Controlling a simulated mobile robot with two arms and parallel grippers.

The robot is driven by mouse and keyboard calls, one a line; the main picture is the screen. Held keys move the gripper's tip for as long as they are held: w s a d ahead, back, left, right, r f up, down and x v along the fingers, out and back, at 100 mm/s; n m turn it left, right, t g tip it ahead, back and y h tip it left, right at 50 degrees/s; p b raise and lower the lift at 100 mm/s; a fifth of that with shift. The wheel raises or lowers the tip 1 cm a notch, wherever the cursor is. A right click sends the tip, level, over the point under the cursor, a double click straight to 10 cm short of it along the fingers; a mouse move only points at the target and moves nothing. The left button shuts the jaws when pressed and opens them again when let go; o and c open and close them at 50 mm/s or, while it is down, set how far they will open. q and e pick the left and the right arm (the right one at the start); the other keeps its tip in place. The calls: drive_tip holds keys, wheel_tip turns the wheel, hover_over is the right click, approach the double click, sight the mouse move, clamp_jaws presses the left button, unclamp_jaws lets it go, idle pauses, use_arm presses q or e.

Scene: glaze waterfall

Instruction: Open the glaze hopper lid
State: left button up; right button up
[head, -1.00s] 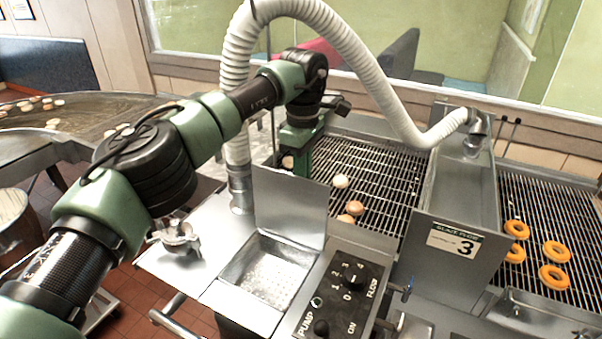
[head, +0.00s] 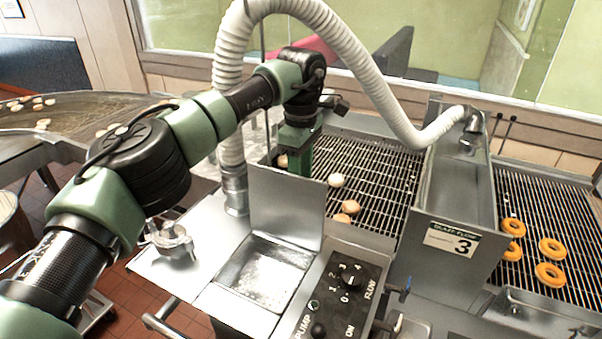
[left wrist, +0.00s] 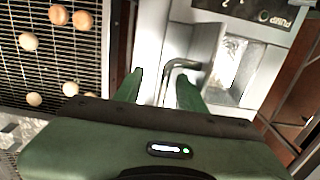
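The glaze hopper lid (head: 285,208) is a flat steel plate standing up, roughly upright, at the back edge of the open hopper (head: 253,278). The hopper's inside shows pale and shiny. My left gripper (head: 299,160) is just behind the raised lid, its fingertips partly hidden by it. In the left wrist view the two green fingers (left wrist: 158,92) are spread apart, with a bent metal handle (left wrist: 180,68) showing between and beyond them. I cannot tell whether they touch it. My right gripper is in neither view.
A control panel (head: 342,295) with knobs sits right of the hopper. A white hose (head: 370,75) arches over the workspace. Wire racks hold pale balls (head: 350,207) and orange rings (head: 551,248). A small metal fitting (head: 172,241) stands on the left shelf.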

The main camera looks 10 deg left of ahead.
use_arm(q)
wheel_tip(320, 180, up, 9)
drive_tip(key=shift+w+p, duration=0.2)
drive_tip(key=shift+p, duration=0.1)
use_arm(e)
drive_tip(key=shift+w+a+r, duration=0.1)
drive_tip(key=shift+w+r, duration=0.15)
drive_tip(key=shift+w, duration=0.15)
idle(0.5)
use_arm(q)
drive_tip(key=shift+f, duration=0.15)
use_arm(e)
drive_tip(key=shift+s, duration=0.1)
